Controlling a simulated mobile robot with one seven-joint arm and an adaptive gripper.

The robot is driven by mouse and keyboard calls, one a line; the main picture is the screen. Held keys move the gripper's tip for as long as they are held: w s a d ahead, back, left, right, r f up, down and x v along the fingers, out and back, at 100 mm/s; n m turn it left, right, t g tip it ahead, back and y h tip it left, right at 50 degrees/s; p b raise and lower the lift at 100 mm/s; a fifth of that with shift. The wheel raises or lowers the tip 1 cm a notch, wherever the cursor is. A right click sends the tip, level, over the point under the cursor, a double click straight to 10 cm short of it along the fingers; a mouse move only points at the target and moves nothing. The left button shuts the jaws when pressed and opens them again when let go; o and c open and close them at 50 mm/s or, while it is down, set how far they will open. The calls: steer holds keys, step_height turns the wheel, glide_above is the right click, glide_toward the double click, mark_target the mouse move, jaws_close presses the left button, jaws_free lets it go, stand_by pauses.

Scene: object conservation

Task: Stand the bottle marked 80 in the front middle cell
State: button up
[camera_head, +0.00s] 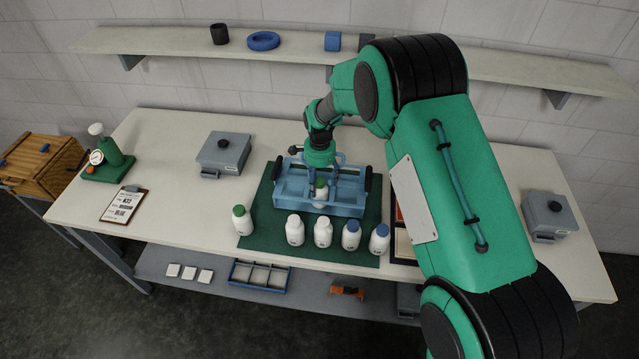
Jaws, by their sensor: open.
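A light-blue crate (345,210) with dark end handles stands on a green mat (265,205) on the bench. A white bottle with a green cap (320,196) stands upright at the crate's front middle. My gripper (321,176) is just above this bottle's cap, with its jaws open. The marks on the bottles are too small to read, so I cannot tell which one is marked 80. In front of the crate stand a green-capped bottle (242,222), two white-capped bottles (295,232) (323,234) and two blue-capped bottles (351,237) (380,240). My arm hides part of the crate's back.
A clipboard (123,205), a green device with a gauge (108,160) and a grey box (223,152) are on the left of the bench. Another grey box (550,215) is at the right. A wall shelf (180,40) runs behind.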

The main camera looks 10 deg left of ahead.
step_height(320, 180, up, 11)
steer(key=p, duration=0.3)
steer(key=shift+p, duration=0.3)
steer(key=shift+f, duration=0.1)
stand_by(0.3)
steer(key=s+d+r+n+t, duration=0.1)
steer(key=s+d+r, duration=0.5)
steer(key=r, duration=0.4)
steer(key=s+d+r+n+t, duration=0.15)
steer(key=s+d+r, duration=0.25)
steer(key=d+r, duration=0.4)
steer(key=s+d+r+n, duration=0.2)
steer(key=s+d+r, duration=0.3)
steer(key=r, duration=0.6)
steer(key=s+d+r+n+t, duration=0.1)
steer(key=s+d+r+n, duration=0.1)
steer(key=s+d, duration=0.5)
steer(key=s+d+r+n+t, duration=0.2)
steer(key=s+d, duration=0.5)
steer(key=s, duration=1.1)
steer(key=shift+s+r, duration=0.25)
steer(key=shift+s, duration=0.05)
